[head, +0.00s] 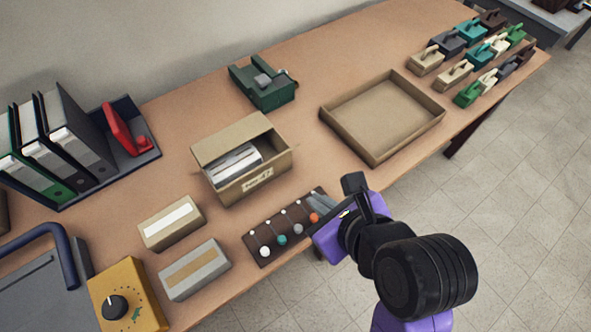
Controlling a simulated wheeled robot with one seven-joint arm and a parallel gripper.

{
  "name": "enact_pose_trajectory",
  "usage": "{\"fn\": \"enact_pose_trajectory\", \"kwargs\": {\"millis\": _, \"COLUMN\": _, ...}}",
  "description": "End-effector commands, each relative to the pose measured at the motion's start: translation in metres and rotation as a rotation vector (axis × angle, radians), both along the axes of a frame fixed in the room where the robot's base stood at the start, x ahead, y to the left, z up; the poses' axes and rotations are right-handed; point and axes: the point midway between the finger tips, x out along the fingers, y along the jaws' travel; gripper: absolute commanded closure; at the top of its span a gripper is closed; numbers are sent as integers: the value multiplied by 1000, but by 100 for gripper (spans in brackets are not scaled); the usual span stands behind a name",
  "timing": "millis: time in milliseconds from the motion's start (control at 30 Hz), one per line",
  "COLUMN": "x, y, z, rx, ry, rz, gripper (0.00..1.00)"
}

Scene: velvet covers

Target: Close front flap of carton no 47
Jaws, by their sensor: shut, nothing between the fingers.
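Carton no 47 (258,184) is an open tan cardboard box near the middle of the table, with a handwritten label that seems to read "47" on its front. A pale grey or white item (233,163) lies inside it. A flap stands up at its back left, and the right end also looks raised. I cannot clearly make out the front flap's position. My gripper (320,203) is at the table's front edge, to the right of the carton and apart from it. Its fingers are shut and empty, partly hidden by my purple and black wrist.
A dark rack with coloured knobs (285,228) lies just in front of the carton, close to my gripper. Two small boxes (172,222) (194,270) lie at left front. A shallow tray (382,115) stands right, a green device (263,84) behind. Bare table separates the carton and tray.

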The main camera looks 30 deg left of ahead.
Motion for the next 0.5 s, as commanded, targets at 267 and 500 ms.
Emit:
{"fn": "enact_pose_trajectory", "kwargs": {"millis": 267, "x": -16, "y": 30, "z": 8, "rx": 49, "ry": 144, "rz": -31, "gripper": 100}}
{"fn": "enact_pose_trajectory", "kwargs": {"millis": 500, "x": -7, "y": 54, "z": -19, "rx": 48, "ry": 144, "rz": -29, "gripper": 100}}
